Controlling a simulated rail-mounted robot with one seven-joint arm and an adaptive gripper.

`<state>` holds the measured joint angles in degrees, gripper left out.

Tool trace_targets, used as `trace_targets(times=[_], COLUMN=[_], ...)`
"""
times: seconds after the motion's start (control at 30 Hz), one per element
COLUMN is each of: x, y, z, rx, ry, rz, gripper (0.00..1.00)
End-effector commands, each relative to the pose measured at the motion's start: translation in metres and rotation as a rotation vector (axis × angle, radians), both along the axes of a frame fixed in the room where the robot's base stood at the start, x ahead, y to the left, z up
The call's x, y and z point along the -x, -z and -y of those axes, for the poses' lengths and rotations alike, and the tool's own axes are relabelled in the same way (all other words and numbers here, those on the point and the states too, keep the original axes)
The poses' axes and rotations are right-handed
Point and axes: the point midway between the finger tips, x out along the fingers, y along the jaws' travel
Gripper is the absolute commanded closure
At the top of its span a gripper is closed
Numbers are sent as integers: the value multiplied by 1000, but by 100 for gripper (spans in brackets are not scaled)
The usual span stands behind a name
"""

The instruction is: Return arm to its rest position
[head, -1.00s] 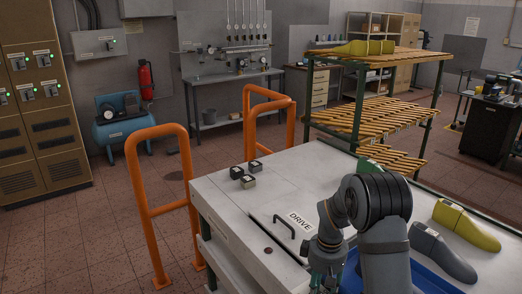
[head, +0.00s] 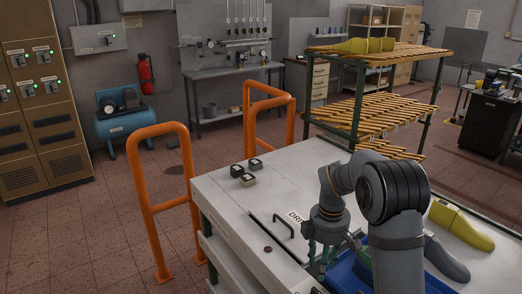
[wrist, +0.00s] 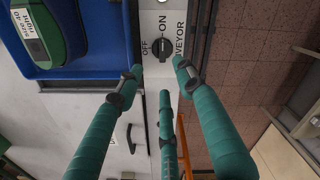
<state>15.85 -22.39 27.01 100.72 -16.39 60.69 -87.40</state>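My gripper (head: 318,266) hangs from my arm over the front part of the white table (head: 240,215). In the wrist view, my gripper (wrist: 160,76) shows three teal fingers spread apart with nothing between them. The fingertips appear around a black rotary knob (wrist: 161,45) marked OFF and ON on a panel labelled CONVEYOR; the knob's pointer lies toward ON or between, hard to tell. The gap between fingers and panel cannot be judged.
A blue tray (wrist: 85,65) holds a green shoe last (wrist: 45,30). A yellow last (head: 460,225) and a grey last (head: 445,258) lie right of my arm. Small dark blocks (head: 245,175) and a handle (head: 284,226) are on the table. Orange rails (head: 145,210) stand left.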

Motion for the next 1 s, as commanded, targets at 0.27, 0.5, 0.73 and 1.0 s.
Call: trace_targets(times=[0.27,0.5,0.73,1.0], x=[-4,-4,-3,11], y=[3,3,5,23], z=[1,1,0,-13], rx=[1,1,1,2], ry=[147,161,159,143], rz=[13,14,13,6], gripper=[62,62,62,62])
